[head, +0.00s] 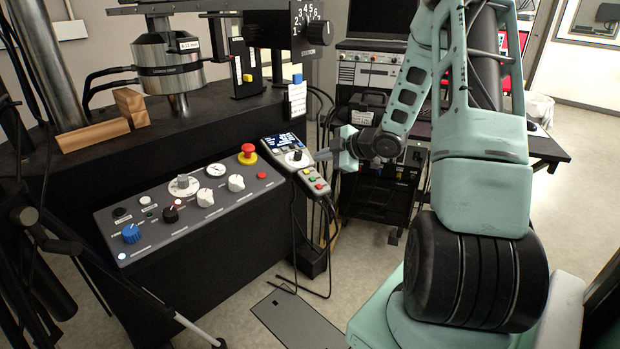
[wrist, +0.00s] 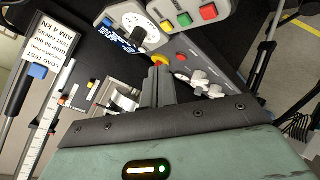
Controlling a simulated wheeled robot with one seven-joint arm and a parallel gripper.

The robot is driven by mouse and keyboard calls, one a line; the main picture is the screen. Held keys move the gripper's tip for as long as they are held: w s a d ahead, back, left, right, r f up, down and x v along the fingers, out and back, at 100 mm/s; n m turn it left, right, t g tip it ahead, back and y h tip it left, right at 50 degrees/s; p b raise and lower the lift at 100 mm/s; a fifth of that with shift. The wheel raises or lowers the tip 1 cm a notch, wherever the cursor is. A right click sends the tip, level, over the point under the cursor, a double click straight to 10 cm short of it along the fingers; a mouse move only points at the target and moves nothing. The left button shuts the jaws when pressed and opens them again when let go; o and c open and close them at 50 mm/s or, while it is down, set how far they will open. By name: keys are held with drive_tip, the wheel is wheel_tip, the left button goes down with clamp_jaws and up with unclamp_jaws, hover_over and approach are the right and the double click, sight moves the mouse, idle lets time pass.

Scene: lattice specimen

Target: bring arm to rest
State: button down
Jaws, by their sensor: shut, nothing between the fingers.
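My gripper (head: 320,155) is at the end of my raised, folded arm, close to the handheld pendant (head: 318,186) at the right end of the control panel. Its fingers are together with nothing between them. In the wrist view my gripper (wrist: 160,70) points toward the red emergency button (wrist: 160,59). The pendant, with its dark knob and coloured buttons, is at the top of that view (wrist: 189,14). I cannot tell whether the fingertips touch the pendant.
The grey control panel (head: 140,236) with knobs and a red emergency button (head: 247,153) slopes in front of the black machine. Wooden blocks (head: 95,135) lie on its top. A black instrument cart (head: 385,185) stands behind my gripper. Pendant cables hang to the floor.

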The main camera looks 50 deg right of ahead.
drive_tip(key=a+r+m+g+h+p, duration=0.1)
drive_tip(key=a+r+g+p, duration=0.2)
drive_tip(key=a, duration=1)
drive_tip(key=a+r+m+g+p, duration=0.15)
drive_tip(key=a+r, duration=0.35)
drive_tip(key=a, duration=0.9)
drive_tip(key=s+a+r+g+p, duration=0.1)
drive_tip(key=s+a+r+g, duration=0.1)
drive_tip(key=s+a, duration=0.3)
drive_tip(key=s+a+r+m+g+p, duration=0.1)
drive_tip(key=s+a, duration=0.5)
drive_tip(key=s, duration=0.6)
drive_tip(key=s+a+r+g+p, duration=0.2)
drive_tip(key=s+a, duration=0.4)
drive_tip(key=s, duration=0.3)
drive_tip(key=shift+s+r+g, duration=0.35)
drive_tip(key=shift+r+g, duration=0.5)
drive_tip(key=shift+g, duration=0.4)
drive_tip(key=shift+a+m, duration=0.1)
drive_tip(key=shift+m, duration=0.15)
